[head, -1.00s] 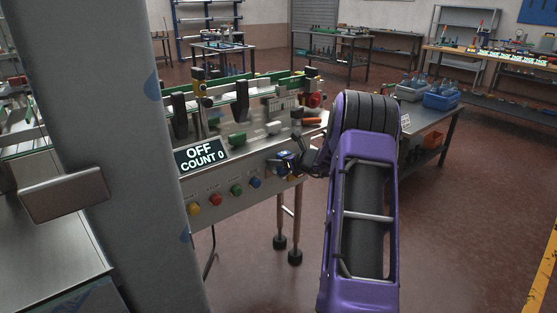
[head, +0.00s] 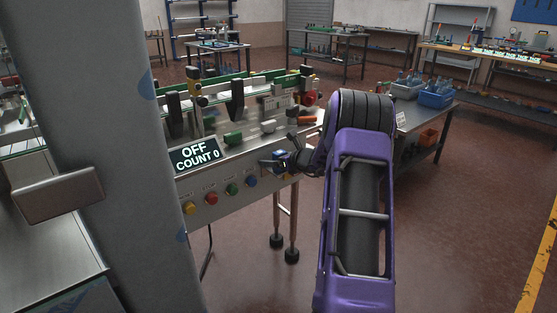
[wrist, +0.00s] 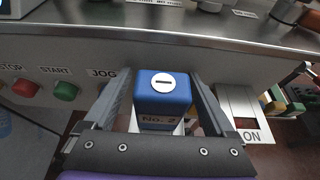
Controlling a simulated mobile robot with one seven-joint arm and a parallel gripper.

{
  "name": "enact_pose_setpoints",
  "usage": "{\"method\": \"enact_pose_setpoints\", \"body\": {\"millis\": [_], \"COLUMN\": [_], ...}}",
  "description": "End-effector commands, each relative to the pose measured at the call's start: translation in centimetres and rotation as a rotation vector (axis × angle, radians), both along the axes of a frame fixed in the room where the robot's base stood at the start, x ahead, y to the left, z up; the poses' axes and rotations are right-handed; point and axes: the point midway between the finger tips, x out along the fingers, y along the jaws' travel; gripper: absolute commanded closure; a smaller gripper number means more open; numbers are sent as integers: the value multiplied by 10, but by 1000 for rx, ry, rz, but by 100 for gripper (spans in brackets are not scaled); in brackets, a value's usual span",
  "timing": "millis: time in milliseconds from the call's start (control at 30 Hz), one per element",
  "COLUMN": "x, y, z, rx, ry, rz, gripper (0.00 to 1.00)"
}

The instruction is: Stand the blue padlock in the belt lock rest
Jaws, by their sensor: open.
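The blue padlock (wrist: 163,92) shows in the wrist view with a round slotted silver disc on its upward face and a "No. 2" label below it. My gripper (wrist: 163,95) is open, with one finger on each side of the padlock. I cannot tell whether either finger touches it. A white piece shows behind and below the padlock, partly hidden, and I cannot make out the belt lock rest. In the head view my gripper (head: 284,161) is at the right end of the machine's front panel, and the padlock is mostly hidden there.
The machine's panel (head: 224,183) carries an "OFF COUNT 0" display (head: 195,155) and several coloured buttons. A metal plate with an "ON" window (wrist: 243,113) is right of my gripper. Open floor lies in front.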

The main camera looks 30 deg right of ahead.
Motion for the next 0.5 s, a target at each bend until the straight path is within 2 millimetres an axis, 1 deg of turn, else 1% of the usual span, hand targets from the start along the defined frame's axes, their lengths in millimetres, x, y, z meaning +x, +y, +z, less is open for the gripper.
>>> {"method": "enact_pose_setpoints", "body": {"millis": [67,167,267,500], "x": [-4,-16,-35,-90], "y": [-2,-4,-7,-14], "z": [3,9,17,41], "rx": [-2,-1,-1,-1], "ry": [0,-1,0,-1], "rz": [-1,-3,-4,-4], "gripper": [10,10,10,10]}}
